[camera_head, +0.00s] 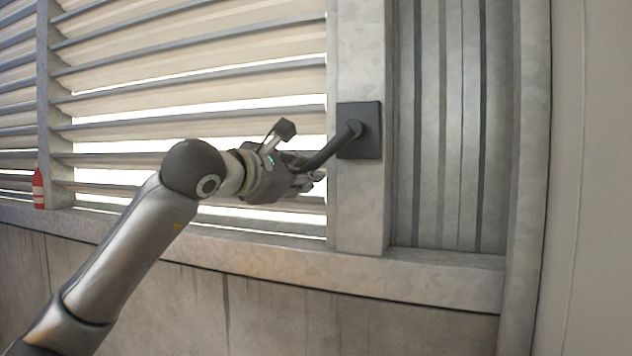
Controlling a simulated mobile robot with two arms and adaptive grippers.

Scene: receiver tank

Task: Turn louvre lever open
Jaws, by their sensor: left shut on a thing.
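The louvre lever (327,152) is a dark bar that slopes down to the left from a square dark plate (369,140) on the grey post. My left gripper (304,174) is shut on the lever's lower left end, and its fingers hide that end. The louvre slats (200,87) fill the window to the left of the post. Bright gaps show between several slats in the middle and lower part. My right gripper is not in view.
A ledge (280,258) runs under the louvre and the post. A small red bottle-shaped object (38,190) stands on it at the far left. A ribbed grey panel (445,125) is right of the post. The space in front of the louvre looks free.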

